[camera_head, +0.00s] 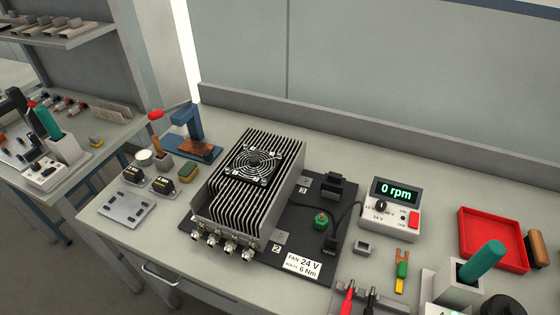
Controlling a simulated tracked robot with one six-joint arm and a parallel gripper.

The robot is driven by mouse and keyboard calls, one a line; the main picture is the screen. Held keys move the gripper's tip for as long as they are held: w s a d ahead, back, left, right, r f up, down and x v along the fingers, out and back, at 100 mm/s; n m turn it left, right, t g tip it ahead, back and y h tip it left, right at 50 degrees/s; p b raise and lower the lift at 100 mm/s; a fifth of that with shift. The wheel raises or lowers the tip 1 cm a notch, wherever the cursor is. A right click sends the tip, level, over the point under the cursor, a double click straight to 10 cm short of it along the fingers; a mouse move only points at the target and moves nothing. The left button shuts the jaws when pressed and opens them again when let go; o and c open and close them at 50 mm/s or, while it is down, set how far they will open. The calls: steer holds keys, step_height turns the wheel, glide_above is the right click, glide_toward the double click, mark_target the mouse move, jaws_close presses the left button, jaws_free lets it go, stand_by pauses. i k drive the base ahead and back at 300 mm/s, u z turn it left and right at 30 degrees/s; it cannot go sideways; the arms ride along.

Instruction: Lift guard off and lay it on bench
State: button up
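The guard (254,162) is a round wire grille with concentric rings. It sits on top of the grey finned housing (228,208), over a dark fan, with small light spots at its corners. The housing stands on a black base plate (310,225) on the bench (460,172). A label on the plate reads "FAN 24 V" and "6 Nm". My gripper is not in view.
A power unit (388,211) showing "0 rpm" stands right of the plate, with a red tray (492,238) beyond it. A teal-handled tool (483,262) stands in a holder at front right. Small parts, a slotted metal plate (126,208) and a blue stand (190,140) lie left of the housing. Bare bench shows behind the plate.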

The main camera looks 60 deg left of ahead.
mark_target(254, 159)
steer(key=z, duration=0.25)
steer(key=k, duration=1.4)
steer(key=u, duration=2.5)
steer(key=i, duration=0.25)
